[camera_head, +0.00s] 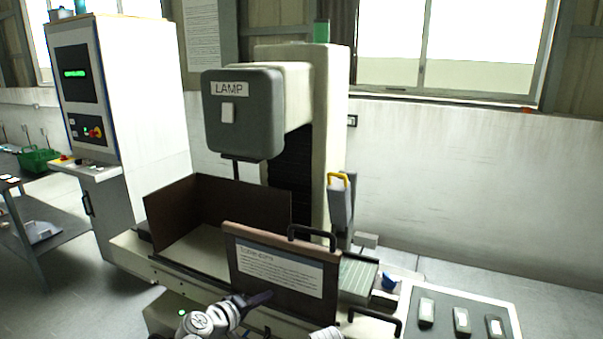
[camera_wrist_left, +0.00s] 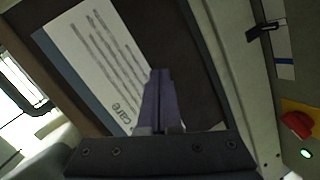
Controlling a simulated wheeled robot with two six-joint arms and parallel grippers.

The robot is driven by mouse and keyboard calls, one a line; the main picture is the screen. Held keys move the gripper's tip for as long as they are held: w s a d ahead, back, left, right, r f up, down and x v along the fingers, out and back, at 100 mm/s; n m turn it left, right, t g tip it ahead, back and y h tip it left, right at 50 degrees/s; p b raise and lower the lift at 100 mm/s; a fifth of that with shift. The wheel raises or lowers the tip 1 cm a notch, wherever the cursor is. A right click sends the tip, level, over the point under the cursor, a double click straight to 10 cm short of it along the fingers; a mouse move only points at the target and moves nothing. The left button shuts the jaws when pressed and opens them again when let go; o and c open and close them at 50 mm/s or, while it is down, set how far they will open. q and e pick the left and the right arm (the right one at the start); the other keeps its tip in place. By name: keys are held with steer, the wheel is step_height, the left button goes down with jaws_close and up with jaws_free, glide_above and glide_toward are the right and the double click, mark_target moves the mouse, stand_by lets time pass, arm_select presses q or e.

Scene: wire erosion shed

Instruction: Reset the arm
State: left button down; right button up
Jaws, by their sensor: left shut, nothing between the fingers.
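My left arm comes in low in the head view, and its left gripper (camera_head: 262,297) has dark purple fingers. They are close to the front of the brown tank door (camera_head: 283,281), which carries a white printed notice. In the left wrist view the fingers of the left gripper (camera_wrist_left: 160,75) are together with nothing between them. They overlap the notice (camera_wrist_left: 92,62) on the dark panel; whether they touch it I cannot tell. A small white piece at the bottom edge of the head view may be part of my other arm; no right gripper shows.
The machine has a grey head marked LAMP (camera_head: 243,112) above an open brown tank (camera_head: 217,212). A black handle (camera_head: 376,320) sticks out right of the door. A panel with pale switches (camera_head: 461,318) lies at right. In the wrist view, a red knob (camera_wrist_left: 297,124) sits at right.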

arm_select(q)
steer(key=s+d+f+m+g+y+p, duration=0.1)
steer(key=s+d+f+m+g+y, duration=0.1)
steer(key=s+d+f+m+g, duration=0.8)
steer(key=s+a+f+g+y, duration=0.1)
steer(key=s+a+y, duration=0.1)
steer(key=s, duration=0.3)
steer(key=s+a+m+g+y+p, duration=0.1)
steer(key=s+a+y, duration=0.2)
steer(key=s+y, duration=0.2)
steer(key=shift+s+f, duration=0.2)
steer(key=shift+f, duration=0.15)
steer(key=shift+d, duration=0.1)
